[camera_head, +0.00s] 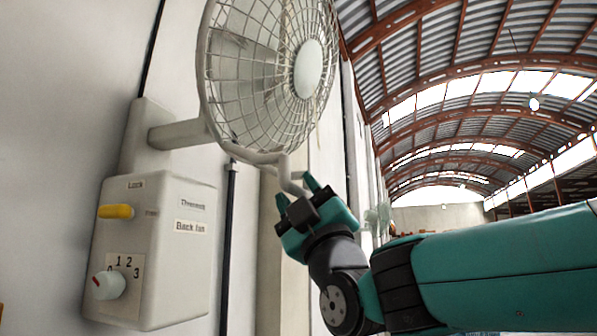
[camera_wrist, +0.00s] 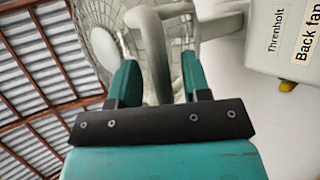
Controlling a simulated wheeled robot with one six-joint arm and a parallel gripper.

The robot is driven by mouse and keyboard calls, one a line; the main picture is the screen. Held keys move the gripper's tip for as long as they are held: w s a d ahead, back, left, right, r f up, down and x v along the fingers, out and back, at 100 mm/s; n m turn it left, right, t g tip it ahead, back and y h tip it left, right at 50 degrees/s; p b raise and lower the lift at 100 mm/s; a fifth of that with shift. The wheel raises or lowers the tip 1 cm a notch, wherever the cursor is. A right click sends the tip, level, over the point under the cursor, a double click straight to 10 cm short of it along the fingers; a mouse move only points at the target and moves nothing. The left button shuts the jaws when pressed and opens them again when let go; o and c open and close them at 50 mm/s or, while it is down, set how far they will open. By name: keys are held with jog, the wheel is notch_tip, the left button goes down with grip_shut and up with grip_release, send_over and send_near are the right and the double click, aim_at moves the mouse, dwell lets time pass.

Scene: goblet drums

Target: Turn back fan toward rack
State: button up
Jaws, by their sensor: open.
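The back fan (camera_head: 258,75) is a white caged wall fan with a pale hub, on an arm from the wall; its face is turned to the right. A grey bent handle (camera_head: 284,168) hangs under its cage. My gripper (camera_head: 297,193) is open at the lower end of this handle. In the wrist view, the handle (camera_wrist: 155,50) shows between the two green fingers (camera_wrist: 158,72); I cannot tell whether it touches them. The fan cage (camera_wrist: 100,40) shows behind. I cannot make out a rack.
A white control box (camera_head: 165,240) labelled "Back fan" is on the wall at left, with a yellow lock lever (camera_head: 116,211) and a round knob (camera_head: 108,285). A dark vertical pipe (camera_head: 229,240) runs beside it. Another fan (camera_head: 378,217) is farther back. The hall is open at right.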

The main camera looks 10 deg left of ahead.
jog(key=shift+w+a+r, duration=0.2)
jog(key=shift+r, duration=0.1)
jog(key=shift+c, duration=0.2)
grip_shut()
jog(key=shift+s, duration=0.1)
